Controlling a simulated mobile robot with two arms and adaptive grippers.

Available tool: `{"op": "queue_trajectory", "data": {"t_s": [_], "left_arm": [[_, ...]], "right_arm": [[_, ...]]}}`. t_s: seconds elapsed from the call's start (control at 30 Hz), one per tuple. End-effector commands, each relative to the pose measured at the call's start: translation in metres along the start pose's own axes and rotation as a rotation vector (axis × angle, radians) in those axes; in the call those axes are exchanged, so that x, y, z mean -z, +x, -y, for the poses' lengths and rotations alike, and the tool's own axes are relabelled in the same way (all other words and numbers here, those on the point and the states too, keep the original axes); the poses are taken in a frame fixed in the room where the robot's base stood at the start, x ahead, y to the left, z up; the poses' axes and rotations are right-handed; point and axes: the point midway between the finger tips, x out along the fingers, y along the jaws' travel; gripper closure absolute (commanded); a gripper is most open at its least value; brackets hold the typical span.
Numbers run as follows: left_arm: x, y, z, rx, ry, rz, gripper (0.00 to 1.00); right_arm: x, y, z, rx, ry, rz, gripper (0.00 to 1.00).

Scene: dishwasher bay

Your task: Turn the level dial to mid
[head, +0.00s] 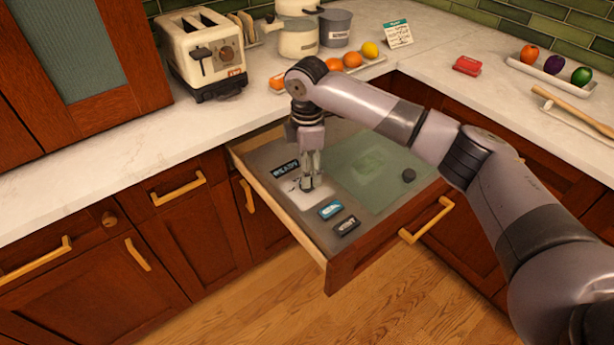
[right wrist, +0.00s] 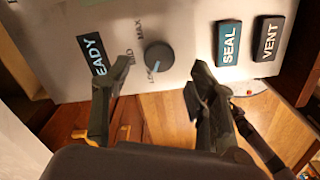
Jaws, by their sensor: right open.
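The level dial (right wrist: 159,56) is a small dark grey round knob on a pale panel (right wrist: 190,22) in the right wrist view. LOW, MID and MAX are printed around its left side. Its light pointer line is on the side by LOW. My right gripper (right wrist: 162,78) is open, with one finger to each side of the dial in that view; I cannot tell whether either touches it. In the head view my right gripper (head: 308,184) points down over the panel in the open drawer and hides the dial. My left gripper is out of view.
A READY display (head: 285,167), a blue SEAL button (head: 331,209) and a black VENT button (head: 347,225) sit close around the gripper. A greenish glass lid (head: 372,190) with a dark knob (head: 408,175) lies to the right. The drawer's wooden side (head: 278,208) borders the panel.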

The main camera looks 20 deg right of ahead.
Motion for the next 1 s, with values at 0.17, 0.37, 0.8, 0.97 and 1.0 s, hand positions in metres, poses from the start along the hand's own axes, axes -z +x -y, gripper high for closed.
{"op": "queue_trajectory", "data": {"t_s": [0.17,0.37,0.8,0.97,1.0], "left_arm": [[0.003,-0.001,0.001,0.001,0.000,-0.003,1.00],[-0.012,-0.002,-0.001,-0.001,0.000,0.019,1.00],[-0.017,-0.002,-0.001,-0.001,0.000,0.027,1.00],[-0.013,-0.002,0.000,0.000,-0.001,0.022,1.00],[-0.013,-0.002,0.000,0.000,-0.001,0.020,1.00]], "right_arm": [[0.000,0.027,0.000,0.001,0.000,0.001,0.47],[0.000,0.039,0.000,-0.001,0.000,0.001,0.47],[0.000,0.039,0.000,-0.001,0.000,0.000,0.59],[0.000,0.039,0.000,-0.001,0.000,0.000,0.70],[0.000,0.039,0.000,-0.001,0.000,0.000,0.72]]}}
